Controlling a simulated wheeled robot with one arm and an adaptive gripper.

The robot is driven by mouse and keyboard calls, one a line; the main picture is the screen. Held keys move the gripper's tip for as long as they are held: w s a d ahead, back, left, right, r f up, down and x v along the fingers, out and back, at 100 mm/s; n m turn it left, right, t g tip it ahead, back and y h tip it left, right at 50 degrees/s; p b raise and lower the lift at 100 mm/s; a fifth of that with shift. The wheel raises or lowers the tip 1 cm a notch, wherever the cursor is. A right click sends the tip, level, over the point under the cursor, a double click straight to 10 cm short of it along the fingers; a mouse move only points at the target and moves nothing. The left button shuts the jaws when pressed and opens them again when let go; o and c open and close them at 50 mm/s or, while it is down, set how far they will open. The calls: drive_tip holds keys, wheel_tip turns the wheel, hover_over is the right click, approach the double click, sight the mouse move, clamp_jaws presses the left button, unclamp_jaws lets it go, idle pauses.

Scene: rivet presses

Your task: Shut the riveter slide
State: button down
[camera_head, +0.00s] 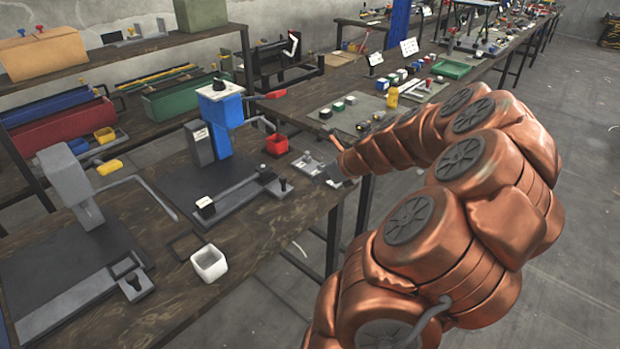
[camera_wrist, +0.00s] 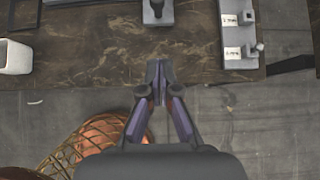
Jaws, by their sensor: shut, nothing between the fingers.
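The blue riveter (camera_head: 222,118) stands upright on a dark base plate on the near wooden bench. Most of the rail is outside that view. My gripper (camera_wrist: 160,70) is shut and empty. In the picture it lies below the knob, over the bench edge, apart from the knob. In the head view its fingers are hard to make out.
A white cup (camera_head: 208,263) stands at the bench edge. A small plate with two labelled pegs (camera_wrist: 238,35) lies right of the knob in the wrist view. A grey press (camera_head: 72,183) stands left, a red bin (camera_head: 277,145) behind.

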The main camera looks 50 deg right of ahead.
sight(286, 182)
drive_tip(key=p+x, duration=0.1)
drive_tip(key=x, duration=0.7)
drive_tip(key=shift+w+f, duration=0.1)
drive_tip(key=shift+w, duration=0.05)
drive_tip(key=shift+w+p, duration=0.5)
drive_tip(key=shift+w, duration=0.45)
drive_tip(key=shift+w+f+p, duration=0.15)
drive_tip(key=shift+w+p, duration=0.15)
drive_tip(key=shift+w, duration=0.85)
drive_tip(key=shift+w, duration=0.15)
